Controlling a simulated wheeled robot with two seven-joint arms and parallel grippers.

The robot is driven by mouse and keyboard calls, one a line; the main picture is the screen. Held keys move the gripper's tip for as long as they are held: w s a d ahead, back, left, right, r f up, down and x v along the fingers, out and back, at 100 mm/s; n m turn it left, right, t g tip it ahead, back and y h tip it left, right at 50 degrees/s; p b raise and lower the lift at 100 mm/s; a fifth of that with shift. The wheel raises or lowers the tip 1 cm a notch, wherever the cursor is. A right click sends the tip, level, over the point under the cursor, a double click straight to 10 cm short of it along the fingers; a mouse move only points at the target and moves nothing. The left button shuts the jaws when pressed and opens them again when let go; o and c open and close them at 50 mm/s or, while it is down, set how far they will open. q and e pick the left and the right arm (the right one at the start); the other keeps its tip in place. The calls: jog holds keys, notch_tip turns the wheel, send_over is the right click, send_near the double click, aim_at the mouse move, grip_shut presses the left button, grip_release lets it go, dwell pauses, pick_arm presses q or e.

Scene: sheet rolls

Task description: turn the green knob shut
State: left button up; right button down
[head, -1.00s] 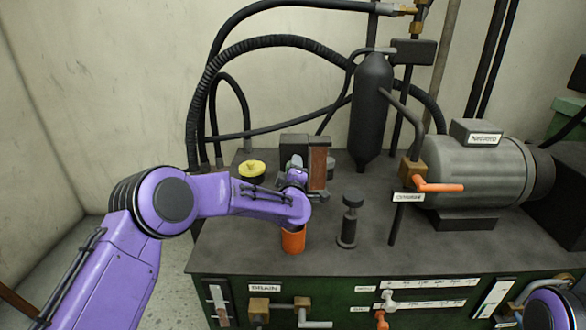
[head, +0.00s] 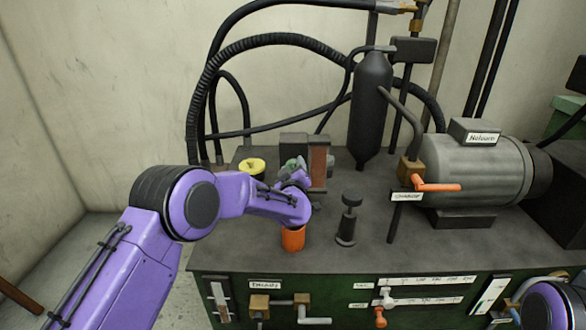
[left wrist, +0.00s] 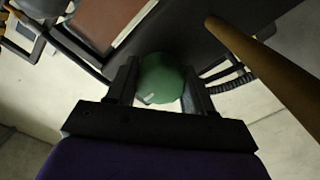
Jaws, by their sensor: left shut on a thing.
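The green knob (left wrist: 161,78) shows in the left wrist view between the two dark fingers of my left gripper (left wrist: 160,85). The gripper is shut on it, one finger on each side. A small pale mark shows near the knob's lower edge. In the head view a little of the green knob (head: 291,163) shows beside the brown-faced block, at the end of my purple left arm. My left gripper (head: 293,174) is there, and the wrist hides part of it. My right gripper is not in view; only a part of my right arm shows at the lower right corner.
A yellow cap (head: 252,166) is left of the knob, and an orange cup-like part (head: 293,238) is below my wrist. A short black post (head: 348,220), a black cylinder (head: 370,108) and a grey motor (head: 475,170) stand to the right. Black hoses (head: 215,75) arch behind.

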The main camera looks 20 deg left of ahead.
pick_arm(q)
jog(key=shift+f, duration=0.1)
jog(key=o, duration=1)
jog(key=shift+s, duration=0.1)
jog(key=b+v, duration=0.2)
jog(key=v, duration=0.7)
jog(key=shift+s+d, duration=0.1)
jog(key=shift+s, duration=0.1)
jog(key=shift+s+d, duration=0.1)
jog(key=shift+s, duration=0.4)
